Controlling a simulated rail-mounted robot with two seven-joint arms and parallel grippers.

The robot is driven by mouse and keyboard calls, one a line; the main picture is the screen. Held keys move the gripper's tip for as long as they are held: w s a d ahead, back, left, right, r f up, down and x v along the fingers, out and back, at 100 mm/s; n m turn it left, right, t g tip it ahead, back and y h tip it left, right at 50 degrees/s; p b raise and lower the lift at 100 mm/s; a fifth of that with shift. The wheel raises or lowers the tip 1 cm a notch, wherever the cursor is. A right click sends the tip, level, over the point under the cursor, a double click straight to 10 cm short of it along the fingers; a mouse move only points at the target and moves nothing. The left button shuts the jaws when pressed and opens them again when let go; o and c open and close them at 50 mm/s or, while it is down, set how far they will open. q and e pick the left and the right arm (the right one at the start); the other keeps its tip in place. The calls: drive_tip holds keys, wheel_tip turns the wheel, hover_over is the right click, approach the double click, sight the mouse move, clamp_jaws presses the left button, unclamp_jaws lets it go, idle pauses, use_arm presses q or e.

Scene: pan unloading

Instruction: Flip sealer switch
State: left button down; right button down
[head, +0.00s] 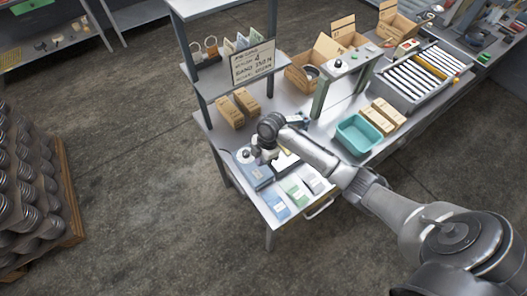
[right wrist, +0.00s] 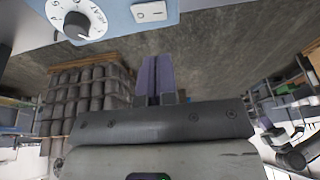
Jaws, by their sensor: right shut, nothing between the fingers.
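The blue sealer (head: 256,176) stands at the left end of the workbench, partly covered by my right arm in the head view. In the right wrist view, its blue face (right wrist: 115,18) shows along the top edge. It carries a white dial with a black knob (right wrist: 77,25) and, to the right, a white rocker switch (right wrist: 150,12) marked with a line and a circle. My right gripper (right wrist: 153,62) is shut and empty, its fingertips just below the switch in that picture, apart from it. In the head view my right wrist is over the sealer. My left gripper is not in view.
Blue, green and white packets (head: 296,190) lie in front of the sealer. Cardboard boxes (head: 237,107) stand behind it under a shelf with a sign (head: 253,64). A teal bin (head: 358,135) and a roller tray (head: 418,80) lie further right. Stacked dark goods (head: 28,180) stand on the floor left.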

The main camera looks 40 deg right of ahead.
hover_over(259, 177)
drive_tip(key=f, duration=0.5)
drive_tip(key=shift+w+d+f+p, duration=0.15)
drive_tip(key=shift+d+p, duration=0.2)
drive_tip(key=shift+d, duration=0.05)
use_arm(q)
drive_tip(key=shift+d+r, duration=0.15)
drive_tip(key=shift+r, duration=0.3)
use_arm(e)
drive_tip(key=shift+f, duration=0.95)
